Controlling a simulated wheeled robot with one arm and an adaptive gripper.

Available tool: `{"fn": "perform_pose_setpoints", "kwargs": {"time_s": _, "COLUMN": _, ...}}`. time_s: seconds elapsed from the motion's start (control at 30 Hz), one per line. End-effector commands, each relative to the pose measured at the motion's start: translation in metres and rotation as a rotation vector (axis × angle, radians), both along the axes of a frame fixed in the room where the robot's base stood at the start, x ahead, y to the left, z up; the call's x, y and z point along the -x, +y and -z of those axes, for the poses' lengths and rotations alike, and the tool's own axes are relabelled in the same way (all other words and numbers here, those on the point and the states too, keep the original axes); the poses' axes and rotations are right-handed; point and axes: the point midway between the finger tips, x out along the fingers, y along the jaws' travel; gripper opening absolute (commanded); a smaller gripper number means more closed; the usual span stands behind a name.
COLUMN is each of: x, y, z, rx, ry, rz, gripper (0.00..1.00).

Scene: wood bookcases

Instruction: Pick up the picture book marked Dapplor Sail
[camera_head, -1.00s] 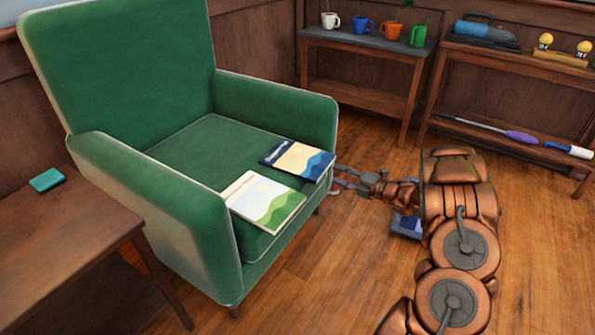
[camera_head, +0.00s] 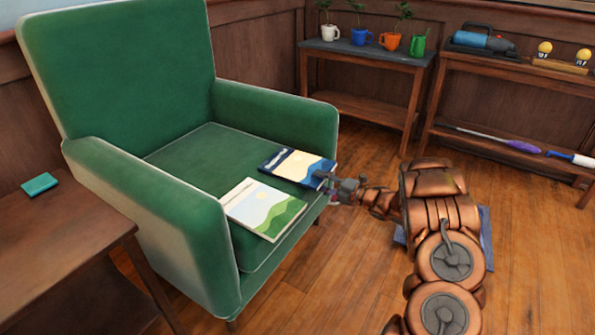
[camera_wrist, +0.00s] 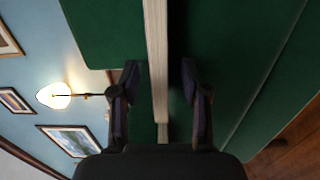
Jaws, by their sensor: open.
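A picture book with a dark blue, cream and light blue cover (camera_head: 297,166) lies flat on the green armchair's seat, near its front edge. A second picture book with green hills and a pale sky (camera_head: 264,208) lies beside it, nearer the camera. I cannot read either title. My gripper (camera_head: 327,181) is at the front edge of the blue book. In the wrist view, a long pale page edge of a book (camera_wrist: 157,50) runs between my gripper's two open fingers (camera_wrist: 159,88), with a gap on each side. The fingertips partly hide the blue book's near corner in the head view.
The green armchair (camera_head: 115,60) has raised arms on both sides of the seat. A wooden table (camera_head: 65,245) with a teal item (camera_head: 40,184) stands at left. Low shelves (camera_head: 360,55) with mugs and tools line the back wall.

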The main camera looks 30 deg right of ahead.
Motion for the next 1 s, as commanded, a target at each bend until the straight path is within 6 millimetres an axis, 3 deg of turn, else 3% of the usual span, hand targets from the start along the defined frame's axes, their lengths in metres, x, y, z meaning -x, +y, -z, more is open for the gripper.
{"fn": "perform_pose_setpoints", "kwargs": {"time_s": 0.27, "x": -0.0025, "y": 0.0011, "z": -0.0002, "rx": -0.001, "ry": 0.001, "rz": 0.002, "gripper": 0.46}}
{"fn": "perform_pose_setpoints", "kwargs": {"time_s": 0.73, "x": -0.0023, "y": 0.0012, "z": 0.0001, "rx": 0.0, "ry": 0.001, "rz": 0.001, "gripper": 0.0}}
{"fn": "perform_pose_setpoints", "kwargs": {"time_s": 1.0, "x": -0.0023, "y": 0.0011, "z": 0.0, "rx": 0.0, "ry": 0.001, "rz": 0.002, "gripper": 0.0}}
